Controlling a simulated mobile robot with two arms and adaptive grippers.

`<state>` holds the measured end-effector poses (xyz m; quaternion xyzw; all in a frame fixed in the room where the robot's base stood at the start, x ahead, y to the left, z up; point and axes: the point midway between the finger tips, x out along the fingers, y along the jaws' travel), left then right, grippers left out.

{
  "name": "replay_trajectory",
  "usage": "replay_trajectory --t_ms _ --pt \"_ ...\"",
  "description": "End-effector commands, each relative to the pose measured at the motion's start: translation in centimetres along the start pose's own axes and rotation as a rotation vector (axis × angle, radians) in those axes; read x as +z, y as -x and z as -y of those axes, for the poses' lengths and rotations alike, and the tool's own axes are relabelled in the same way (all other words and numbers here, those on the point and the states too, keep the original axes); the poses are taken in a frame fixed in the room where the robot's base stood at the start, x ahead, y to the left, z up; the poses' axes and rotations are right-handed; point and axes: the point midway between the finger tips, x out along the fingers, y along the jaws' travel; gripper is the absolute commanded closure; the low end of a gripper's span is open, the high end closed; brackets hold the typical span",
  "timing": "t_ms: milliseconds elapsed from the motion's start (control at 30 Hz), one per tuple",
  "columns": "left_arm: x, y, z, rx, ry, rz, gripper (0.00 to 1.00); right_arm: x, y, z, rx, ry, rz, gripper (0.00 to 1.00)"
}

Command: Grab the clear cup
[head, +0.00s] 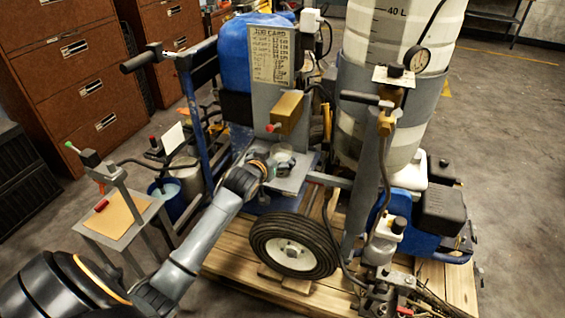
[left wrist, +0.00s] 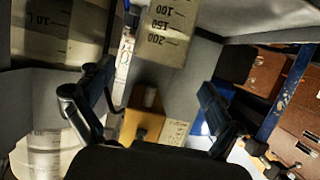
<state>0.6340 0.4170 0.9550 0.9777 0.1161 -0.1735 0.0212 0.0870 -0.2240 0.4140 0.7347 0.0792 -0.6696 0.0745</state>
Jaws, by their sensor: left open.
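The clear cup (head: 284,157) appears as a small see-through shape on the grey shelf (head: 292,184) at the front of the line striper, below a brass-coloured block. My left arm reaches in from the lower left, and my left gripper (head: 272,166) is right beside the cup, partly covering it. In the left wrist view, my left gripper (left wrist: 152,105) is open with its two fingers apart. A clear surface with upside-down marks, likely the cup (left wrist: 165,35), shows beyond and between the fingers; I cannot tell whether they touch it. My right gripper is not in view.
The brass block (head: 287,112) hangs close above the shelf. A tall marked tank (head: 362,105) stands to the right, and a black wheel (head: 292,246) below. A hose runs beside the shelf. A small side table (head: 122,218) stands at left.

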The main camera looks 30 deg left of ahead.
Motion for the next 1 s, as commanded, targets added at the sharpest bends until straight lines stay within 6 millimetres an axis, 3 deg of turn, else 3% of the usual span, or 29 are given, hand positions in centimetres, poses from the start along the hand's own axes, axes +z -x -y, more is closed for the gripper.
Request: replay_trajectory --t_ms 300,600,900,1000 --pt "0.0 -2.3 0.0 0.0 0.0 0.001 0.07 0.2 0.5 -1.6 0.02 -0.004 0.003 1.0" --pt "0.3 -5.9 0.1 0.0 0.0 0.001 0.07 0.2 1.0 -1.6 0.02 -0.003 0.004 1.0" --pt "0.3 -6.3 0.0 0.001 -0.001 0.0 0.07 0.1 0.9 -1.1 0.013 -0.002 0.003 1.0" --pt "0.3 -6.3 0.0 0.001 -0.001 0.0 0.25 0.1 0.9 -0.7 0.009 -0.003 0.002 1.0"
